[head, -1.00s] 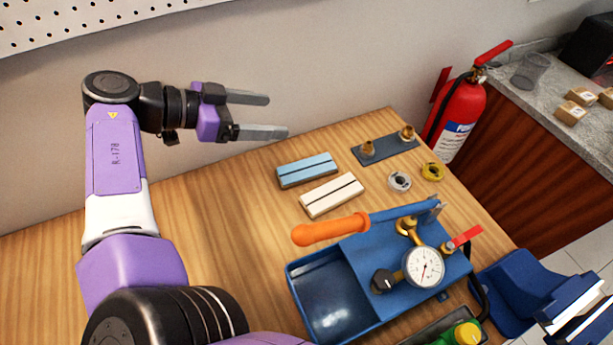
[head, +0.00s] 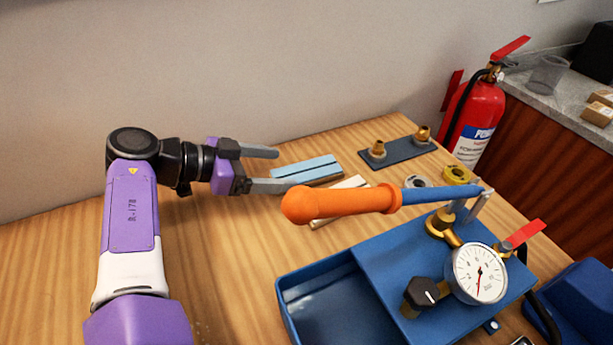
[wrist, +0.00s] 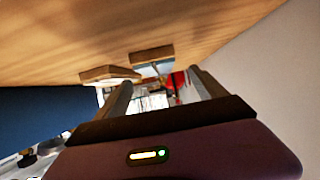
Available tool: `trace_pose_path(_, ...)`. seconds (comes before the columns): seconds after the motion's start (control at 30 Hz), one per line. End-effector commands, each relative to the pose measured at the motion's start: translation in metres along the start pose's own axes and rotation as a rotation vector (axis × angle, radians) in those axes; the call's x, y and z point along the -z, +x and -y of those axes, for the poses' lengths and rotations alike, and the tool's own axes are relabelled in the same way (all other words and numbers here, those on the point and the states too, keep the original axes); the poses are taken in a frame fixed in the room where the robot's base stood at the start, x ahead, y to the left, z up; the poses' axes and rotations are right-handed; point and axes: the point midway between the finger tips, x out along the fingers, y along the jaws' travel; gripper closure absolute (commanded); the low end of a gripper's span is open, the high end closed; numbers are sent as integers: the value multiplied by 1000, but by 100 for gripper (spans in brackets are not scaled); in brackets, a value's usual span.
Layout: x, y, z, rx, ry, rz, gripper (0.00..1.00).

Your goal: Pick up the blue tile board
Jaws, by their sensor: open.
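The blue tile board (head: 306,167) is a light blue grooved block lying flat on the wooden table, near the wall. My gripper (head: 288,168) is open and empty at its left end, with the fingers pointing right toward it. The near finger overlaps the board's front left corner in the head view; whether it touches cannot be told. In the wrist view the picture is tipped over, and the blue board (wrist: 154,69) shows between and beyond the open fingers (wrist: 159,80).
A white tile board (head: 352,183) lies just in front, partly hidden by an orange-handled tool (head: 340,203). A blue test pump (head: 380,265) with a gauge fills the front right. A dark plate with brass fittings (head: 402,150) lies behind right. The table's left side is clear.

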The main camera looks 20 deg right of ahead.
Motion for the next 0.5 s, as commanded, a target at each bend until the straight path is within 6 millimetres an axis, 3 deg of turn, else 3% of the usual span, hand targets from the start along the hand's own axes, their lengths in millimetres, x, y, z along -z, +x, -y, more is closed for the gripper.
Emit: trace_pose_path(0.5,2,57,-6,-1,0,0,19)
